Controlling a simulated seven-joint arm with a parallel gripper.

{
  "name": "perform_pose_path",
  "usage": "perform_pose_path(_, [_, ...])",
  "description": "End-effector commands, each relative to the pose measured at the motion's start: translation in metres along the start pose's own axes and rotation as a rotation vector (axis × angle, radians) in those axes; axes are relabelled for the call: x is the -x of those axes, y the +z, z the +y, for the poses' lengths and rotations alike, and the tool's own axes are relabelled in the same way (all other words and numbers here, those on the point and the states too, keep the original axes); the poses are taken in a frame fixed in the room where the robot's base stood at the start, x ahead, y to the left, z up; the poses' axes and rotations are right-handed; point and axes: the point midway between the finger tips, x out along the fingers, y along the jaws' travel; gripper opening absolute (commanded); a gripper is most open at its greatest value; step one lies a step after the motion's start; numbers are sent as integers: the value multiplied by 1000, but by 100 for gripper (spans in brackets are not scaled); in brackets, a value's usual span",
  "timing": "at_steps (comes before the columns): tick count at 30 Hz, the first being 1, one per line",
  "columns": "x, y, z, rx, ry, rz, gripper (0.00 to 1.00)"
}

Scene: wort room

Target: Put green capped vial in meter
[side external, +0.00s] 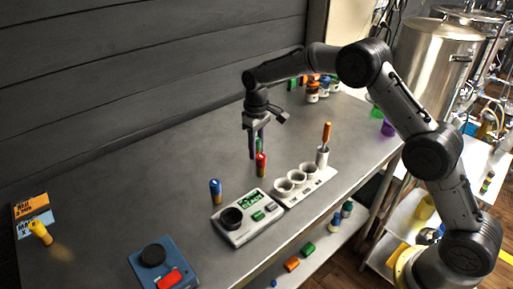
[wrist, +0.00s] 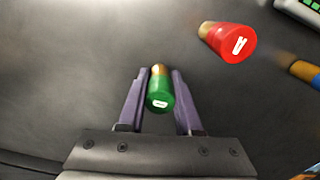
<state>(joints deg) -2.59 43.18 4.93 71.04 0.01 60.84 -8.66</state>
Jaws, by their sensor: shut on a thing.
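The green capped vial (wrist: 160,97) is between the two fingers of my gripper (wrist: 158,92) in the wrist view, cap towards the camera. In the side external view my gripper (side external: 257,152) points down over the table, and the green cap (side external: 260,144) shows partly behind a finger. My gripper is shut on this vial. The meter (side external: 262,222) is a light grey box with a lit green screen and a dark round well (side external: 231,217) at its left end. It stands in front of my gripper, and its well looks empty.
A red capped vial (side external: 261,161) stands close to my gripper, and a blue capped vial (side external: 215,188) stands behind the meter. A white rack (side external: 308,184) with an orange capped vial (side external: 326,134) adjoins the meter. A blue device (side external: 160,264) sits front left.

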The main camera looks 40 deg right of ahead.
Motion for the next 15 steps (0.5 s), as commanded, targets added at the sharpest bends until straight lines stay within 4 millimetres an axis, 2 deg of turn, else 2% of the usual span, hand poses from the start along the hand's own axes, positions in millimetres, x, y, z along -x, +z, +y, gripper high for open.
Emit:
perform_pose_path(7, [-2, 0, 0, 0, 0, 0, 0])
perform_pose_path(8, [-3, 0, 0, 0, 0, 0, 35])
perform_pose_path(12, [-2, 0, 0, 0, 0, 0, 60])
perform_pose_path(15, [-2, 0, 0, 0, 0, 0, 63])
